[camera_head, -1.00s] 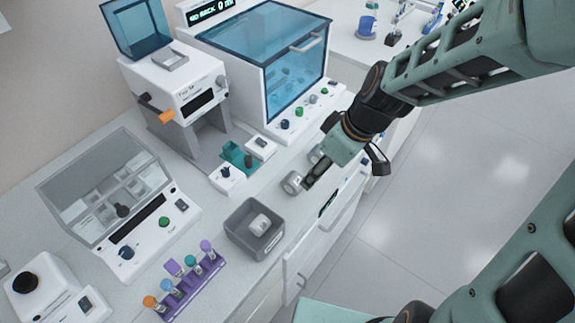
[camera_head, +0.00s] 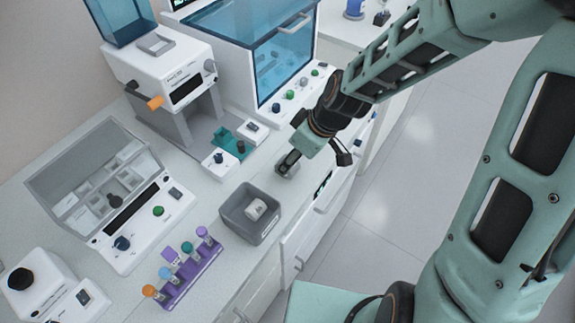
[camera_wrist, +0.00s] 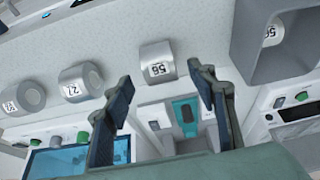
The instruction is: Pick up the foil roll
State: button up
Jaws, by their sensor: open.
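Several short silvery rolls with numbered labels are in view, and I take these for the foil rolls. In the wrist view one roll (camera_wrist: 157,63), with a label that looks like 56, lies between and just beyond the fingertips of my gripper (camera_wrist: 160,82). The gripper is open, with a gap on both sides of the roll and nothing held. Two more rolls lie to the left, one marked 27 (camera_wrist: 82,80) and one at the edge (camera_wrist: 24,97). In the head view my gripper (camera_head: 290,160) is low over the counter and partly hides a roll (camera_head: 283,172).
A grey bin (camera_head: 238,229) holding another roll (camera_head: 256,209) stands close by. A teal-trayed machine (camera_head: 225,150) and a glass cabinet (camera_head: 280,60) are behind. A purple tube rack (camera_head: 195,275) is in front. The counter's edge and drawers drop off on the right.

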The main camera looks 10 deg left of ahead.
jog(key=shift+x, duration=1.7)
jog(key=shift+a, duration=0.1)
jog(key=c, duration=1.3)
